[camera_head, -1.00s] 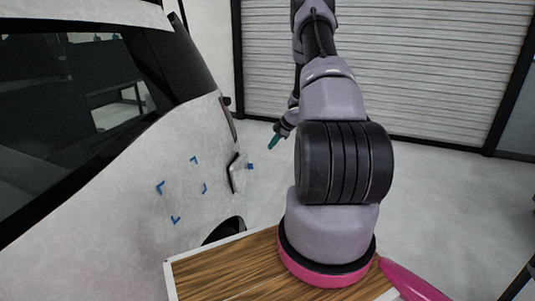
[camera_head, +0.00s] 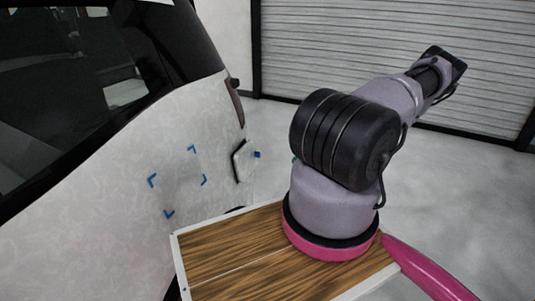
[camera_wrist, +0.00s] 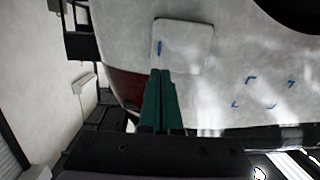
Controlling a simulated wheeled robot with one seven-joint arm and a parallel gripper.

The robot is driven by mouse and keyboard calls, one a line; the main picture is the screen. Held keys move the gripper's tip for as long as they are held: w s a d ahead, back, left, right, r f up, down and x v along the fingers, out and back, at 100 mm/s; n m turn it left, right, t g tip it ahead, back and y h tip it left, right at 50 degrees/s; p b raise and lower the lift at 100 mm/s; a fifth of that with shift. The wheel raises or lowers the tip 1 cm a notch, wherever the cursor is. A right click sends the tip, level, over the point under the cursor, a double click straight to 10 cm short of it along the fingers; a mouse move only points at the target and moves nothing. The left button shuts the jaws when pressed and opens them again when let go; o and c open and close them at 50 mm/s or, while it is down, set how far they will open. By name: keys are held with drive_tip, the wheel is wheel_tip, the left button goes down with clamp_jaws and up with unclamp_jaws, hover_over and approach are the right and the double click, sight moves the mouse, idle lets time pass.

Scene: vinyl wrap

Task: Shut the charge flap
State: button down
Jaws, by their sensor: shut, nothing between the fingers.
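The charge flap (camera_head: 246,160) is a small white panel on the car's side in the head view. It stands out from the body, with a dark gap along its left edge and a blue tab (camera_head: 257,154) at its right. In the wrist view the flap (camera_wrist: 190,47) is a pale rounded square with a blue mark near its left edge. My gripper (camera_wrist: 161,74) shows its green fingers together and empty, with the tips just below the flap in the picture. I cannot tell whether they touch it.
The white car body (camera_head: 110,205) fills the left, with several blue corner marks (camera_head: 178,180) left of the flap. A red tail light (camera_wrist: 127,86) is close to my fingers in the wrist view. A roller door (camera_head: 360,45) stands behind open grey floor.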

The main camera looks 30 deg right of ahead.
drive_tip(key=x, duration=1.3)
drive_tip(key=shift+w+a+r+t, duration=0.2)
drive_tip(key=shift+w+r+t, duration=0.1)
drive_tip(key=shift+w, duration=0.15)
drive_tip(key=shift+w, duration=0.1)
drive_tip(key=shift+w+a+f, duration=0.1)
drive_tip(key=shift+w+a, duration=0.05)
drive_tip(key=shift+w, duration=0.4)
drive_tip(key=shift+w+a+f, duration=0.1)
drive_tip(key=shift+w+a, duration=0.1)
drive_tip(key=shift+w, duration=0.3)
